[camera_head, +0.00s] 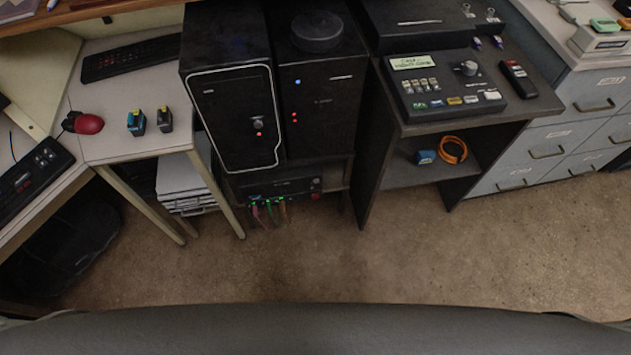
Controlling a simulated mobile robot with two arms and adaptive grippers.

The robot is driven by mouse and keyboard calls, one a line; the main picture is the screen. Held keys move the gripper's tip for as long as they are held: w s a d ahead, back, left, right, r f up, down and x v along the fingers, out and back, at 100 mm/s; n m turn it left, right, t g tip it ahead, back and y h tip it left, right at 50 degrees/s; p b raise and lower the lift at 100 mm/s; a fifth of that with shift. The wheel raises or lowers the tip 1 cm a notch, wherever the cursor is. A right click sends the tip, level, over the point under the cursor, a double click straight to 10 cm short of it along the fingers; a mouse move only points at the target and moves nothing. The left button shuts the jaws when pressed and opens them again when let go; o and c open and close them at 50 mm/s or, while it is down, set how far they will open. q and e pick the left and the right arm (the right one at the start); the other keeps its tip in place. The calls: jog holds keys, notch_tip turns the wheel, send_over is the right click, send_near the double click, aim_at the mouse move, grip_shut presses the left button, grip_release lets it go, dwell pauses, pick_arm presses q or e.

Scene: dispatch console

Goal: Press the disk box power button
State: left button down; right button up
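Two black tower boxes stand side by side in the middle of the view; no readable label tells me which is the disk box. The left tower (228,112) has a white outline on its front, a round button (258,124) and a small red light below it. The right tower (325,115) has a blue light (297,82) near its upper left, with two small red lights under it. No button on it is clear to me. Neither of my grippers shows in this view.
A round black object (316,30) sits on the right tower. Below, a black unit (300,187) has green lights and hanging cables. A keypad console (445,85) stands on the right desk; a red mouse (84,123) lies left. The floor (330,260) in front is clear.

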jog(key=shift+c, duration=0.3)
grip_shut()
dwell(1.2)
